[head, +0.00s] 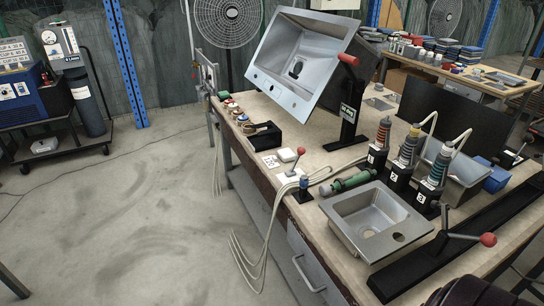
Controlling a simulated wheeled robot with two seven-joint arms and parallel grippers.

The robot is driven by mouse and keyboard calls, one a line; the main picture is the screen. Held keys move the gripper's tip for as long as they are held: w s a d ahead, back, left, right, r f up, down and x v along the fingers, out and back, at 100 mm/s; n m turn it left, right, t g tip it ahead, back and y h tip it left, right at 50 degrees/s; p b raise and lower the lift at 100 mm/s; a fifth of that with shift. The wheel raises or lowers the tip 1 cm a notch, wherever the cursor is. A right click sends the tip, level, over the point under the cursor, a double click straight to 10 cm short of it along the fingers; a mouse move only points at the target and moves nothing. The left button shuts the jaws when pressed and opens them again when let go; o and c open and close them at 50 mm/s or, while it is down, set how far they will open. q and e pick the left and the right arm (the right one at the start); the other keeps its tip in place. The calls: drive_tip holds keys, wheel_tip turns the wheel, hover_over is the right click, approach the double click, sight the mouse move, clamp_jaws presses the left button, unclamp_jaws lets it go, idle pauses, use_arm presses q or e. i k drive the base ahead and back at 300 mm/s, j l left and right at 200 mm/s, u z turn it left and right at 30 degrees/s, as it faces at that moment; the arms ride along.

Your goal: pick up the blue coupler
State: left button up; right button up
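A small blue fitting (304,183) stands at the front edge of the workbench, beside thin pale hoses that hang over the edge. It is too small to tell for sure whether it is the blue coupler. Neither of my grippers shows in the head view.
A sink basin (366,221) lies in front of the tools, with a green cylinder (348,182) behind it. A large tilted sink (299,61) is held up at the back. Red-knobbed levers (487,239) stick up at the right.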

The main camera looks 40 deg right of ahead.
sight(304, 184)
drive_tip(key=i+j+z, duration=0.1)
drive_tip(key=i, duration=2.1)
drive_tip(key=i+z, duration=0.1)
drive_tip(key=z, duration=0.75)
drive_tip(key=i+j+z, duration=0.1)
drive_tip(key=z, duration=0.3)
drive_tip(key=j+z, duration=0.15)
drive_tip(key=z, duration=0.25)
drive_tip(key=i+j+z, duration=0.1)
drive_tip(key=z, duration=0.3)
